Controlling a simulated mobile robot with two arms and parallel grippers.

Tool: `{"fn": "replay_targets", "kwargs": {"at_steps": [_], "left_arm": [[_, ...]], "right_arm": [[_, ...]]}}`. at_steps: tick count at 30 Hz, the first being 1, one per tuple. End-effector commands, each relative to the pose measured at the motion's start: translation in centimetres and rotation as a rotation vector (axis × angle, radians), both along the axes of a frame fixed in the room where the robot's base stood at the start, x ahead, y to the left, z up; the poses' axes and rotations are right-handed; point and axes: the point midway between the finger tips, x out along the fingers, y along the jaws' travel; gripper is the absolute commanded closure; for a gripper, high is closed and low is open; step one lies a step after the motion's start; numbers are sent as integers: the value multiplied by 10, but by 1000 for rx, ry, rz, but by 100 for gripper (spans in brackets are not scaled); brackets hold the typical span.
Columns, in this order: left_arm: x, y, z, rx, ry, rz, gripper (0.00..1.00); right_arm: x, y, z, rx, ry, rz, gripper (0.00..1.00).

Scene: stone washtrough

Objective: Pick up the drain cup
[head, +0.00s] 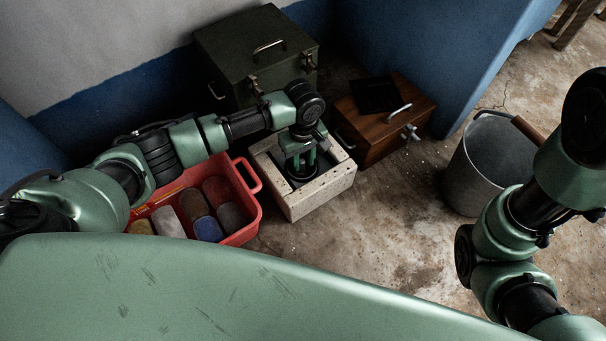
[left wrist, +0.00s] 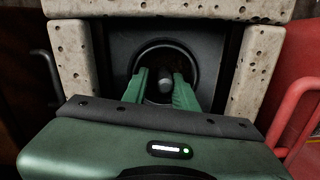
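The drain cup shows in the left wrist view as a dark round cup (left wrist: 166,57) with a grey knob at its middle. It sits in the dark recess of the pale stone trough (head: 323,197), whose speckled rim also shows in the left wrist view (left wrist: 170,8). My left gripper (head: 301,168) points down into the trough. In the left wrist view its two green fingers (left wrist: 163,84) are apart, one on each side of the knob, with a visible gap on the left. Contact on the right is unclear. My right gripper is out of view; only its arm shows.
A red crate (head: 255,202) with several coloured blocks stands close to the trough's left. A green metal chest (head: 225,50) is behind, and a wooden box (head: 378,143) is at the right. A grey bucket (head: 485,170) stands farther right, with bare floor between.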

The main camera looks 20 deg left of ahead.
Motion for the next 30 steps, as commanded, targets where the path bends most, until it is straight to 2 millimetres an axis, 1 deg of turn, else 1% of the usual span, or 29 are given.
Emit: {"fn": "replay_targets", "kwargs": {"at_steps": [1,9,11,12,30], "left_arm": [[0,0,-10,1,-1,0,72],[0,0,-8,0,0,0,72],[0,0,-8,0,0,0,89],[0,0,-8,0,0,0,100],[0,0,-9,0,1,0,100]], "right_arm": [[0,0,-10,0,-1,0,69],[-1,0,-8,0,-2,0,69],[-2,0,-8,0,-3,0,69],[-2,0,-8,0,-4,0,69],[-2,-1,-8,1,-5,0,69]]}}
